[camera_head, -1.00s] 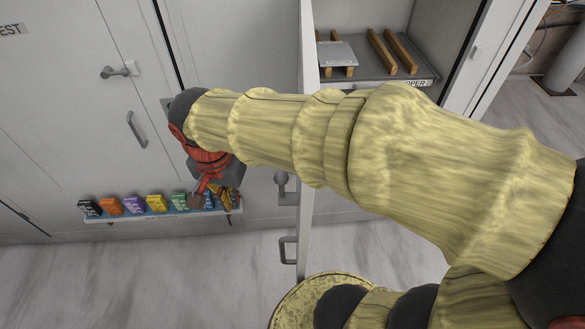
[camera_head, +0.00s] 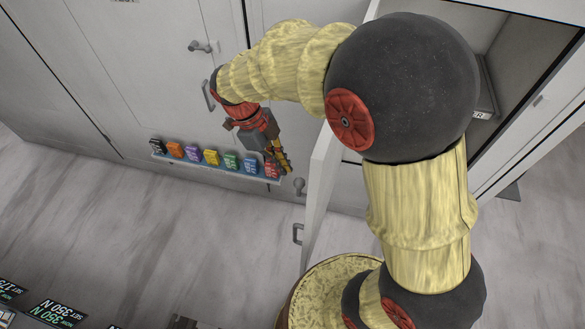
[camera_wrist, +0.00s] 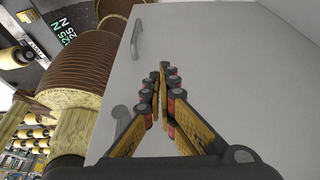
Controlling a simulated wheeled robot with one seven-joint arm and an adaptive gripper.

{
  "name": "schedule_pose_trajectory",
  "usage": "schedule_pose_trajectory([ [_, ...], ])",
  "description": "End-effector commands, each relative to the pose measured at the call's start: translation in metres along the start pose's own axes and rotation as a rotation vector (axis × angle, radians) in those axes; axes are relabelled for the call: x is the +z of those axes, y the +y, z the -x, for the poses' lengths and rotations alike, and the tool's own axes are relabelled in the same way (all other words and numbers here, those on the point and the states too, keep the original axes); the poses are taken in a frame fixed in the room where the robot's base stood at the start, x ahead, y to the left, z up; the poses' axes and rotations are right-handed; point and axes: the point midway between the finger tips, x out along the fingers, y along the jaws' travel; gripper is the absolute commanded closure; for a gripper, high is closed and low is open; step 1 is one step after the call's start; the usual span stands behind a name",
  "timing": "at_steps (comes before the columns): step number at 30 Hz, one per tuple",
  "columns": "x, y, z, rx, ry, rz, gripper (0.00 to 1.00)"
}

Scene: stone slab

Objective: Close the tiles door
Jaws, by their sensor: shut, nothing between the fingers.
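The open door (camera_head: 321,190) stands out from the cabinet front, seen nearly edge-on in the head view. Its grey face (camera_wrist: 225,50) fills much of the wrist view. It bears a lever (camera_head: 299,186) and a pull handle (camera_head: 297,234); both also show in the wrist view, the lever (camera_wrist: 121,115) below the pull handle (camera_wrist: 136,40). My gripper (camera_head: 287,168) is shut and empty, left of the door near the lever. In the wrist view my fingertips (camera_wrist: 164,68) point along the door face; I cannot tell whether they touch it.
A shelf strip (camera_head: 215,166) with several coloured boxes runs along the cabinet front beside my gripper. Printed panels (camera_head: 45,308) lie at the lower left. The floor (camera_head: 150,225) left of the door is clear.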

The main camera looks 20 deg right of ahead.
Motion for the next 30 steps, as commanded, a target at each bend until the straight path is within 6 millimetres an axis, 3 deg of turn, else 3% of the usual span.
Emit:
schedule_pose_trajectory([
  [13, -0.002, 0.001, -0.086, 0.003, 0.003, 0.001, 1.0],
  [21, -0.034, 0.0, -0.095, 0.002, 0.0, 0.001, 1.0],
  [30, -0.038, 0.0, -0.097, 0.001, 0.0, 0.002, 1.0],
])
